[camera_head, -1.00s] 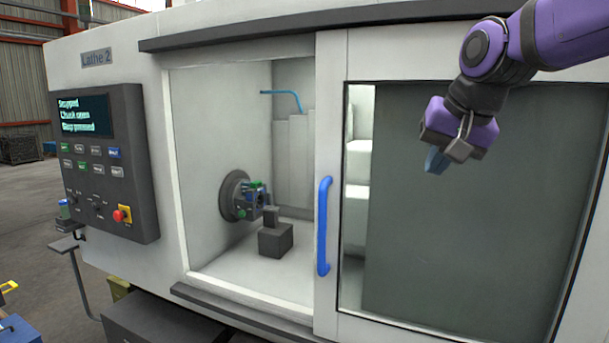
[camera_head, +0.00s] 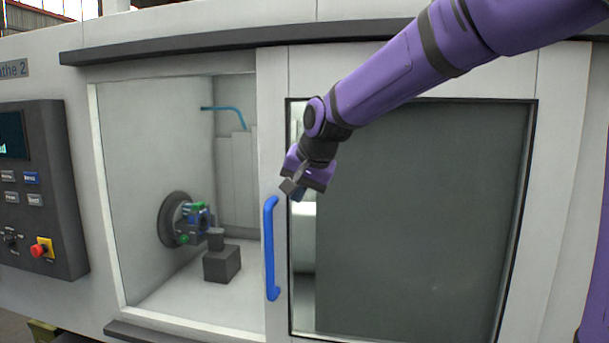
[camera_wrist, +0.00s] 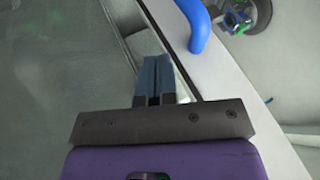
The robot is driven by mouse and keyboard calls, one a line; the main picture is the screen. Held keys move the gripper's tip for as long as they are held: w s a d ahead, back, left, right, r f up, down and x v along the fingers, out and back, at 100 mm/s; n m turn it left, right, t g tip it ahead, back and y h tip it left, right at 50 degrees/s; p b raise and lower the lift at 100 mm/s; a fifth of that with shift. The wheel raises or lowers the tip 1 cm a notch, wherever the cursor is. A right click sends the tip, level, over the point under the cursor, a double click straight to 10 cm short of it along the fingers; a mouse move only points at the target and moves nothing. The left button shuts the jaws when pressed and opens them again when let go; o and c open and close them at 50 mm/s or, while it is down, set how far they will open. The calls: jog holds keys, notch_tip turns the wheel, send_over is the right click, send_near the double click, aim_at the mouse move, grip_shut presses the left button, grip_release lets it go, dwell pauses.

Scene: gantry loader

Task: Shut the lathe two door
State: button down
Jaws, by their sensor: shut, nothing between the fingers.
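The lathe two door (camera_head: 420,220) is a white sliding panel with a dark window, standing open to the right of the doorway. Its blue vertical handle (camera_head: 270,248) is on the door's left edge; its end also shows in the wrist view (camera_wrist: 198,28). My gripper (camera_head: 297,194) is in front of the door, just right of the handle's upper end. In the wrist view its blue fingers (camera_wrist: 155,78) are together and empty, apart from the handle. The gripper does not hide the handle in the head view.
Inside the open doorway are a chuck (camera_head: 178,220) with green and blue parts and a dark grey block (camera_head: 222,264). A control panel (camera_head: 40,190) with a red emergency button (camera_head: 38,250) is on the left. A dark rail (camera_head: 230,48) runs above the door.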

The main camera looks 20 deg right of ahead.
aim_at(280, 197)
jog(key=shift+w+a+f, duration=0.4)
jog(key=shift+w+a, duration=0.25)
jog(key=shift+a, duration=0.2)
jog(key=shift+w+a+f, duration=0.4)
jog(key=shift+w+a, duration=0.2)
jog(key=shift+a, duration=0.2)
